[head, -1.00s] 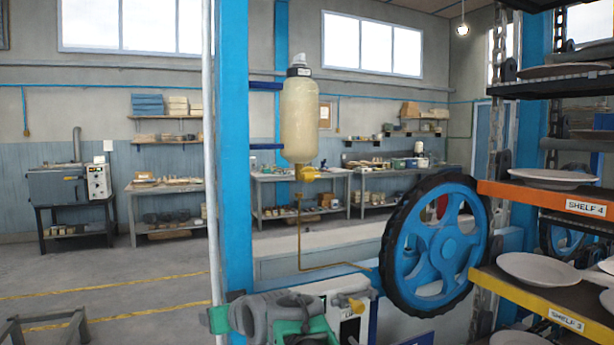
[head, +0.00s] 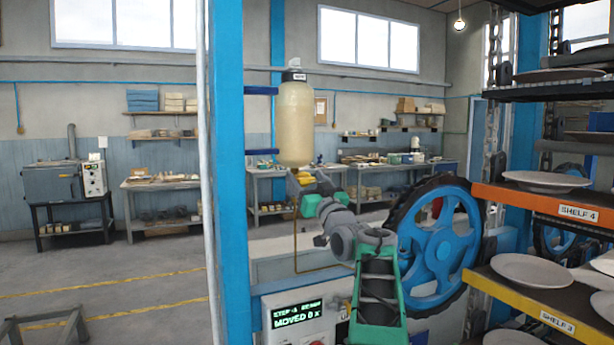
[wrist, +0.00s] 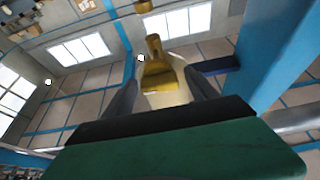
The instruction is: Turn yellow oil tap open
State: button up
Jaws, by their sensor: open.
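The yellow oil tap (head: 305,178) sits at the bottom of the cream oil bottle (head: 296,125), which is held by blue brackets on a blue post. In the head view my gripper (head: 308,184) is up at the tap and partly covers it. In the wrist view the yellow tap (wrist: 158,72) stands between the two grey fingers of my gripper (wrist: 160,92). The fingers are open, one on each side of the tap. I cannot tell whether either finger touches it.
A large blue handwheel (head: 440,240) stands right of my arm. Plate shelves (head: 560,206) with white plates fill the right side. The blue post (head: 230,200) stands close left of the tap. A control panel (head: 298,318) with a green display is below.

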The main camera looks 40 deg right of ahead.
jog(key=c, duration=1.4)
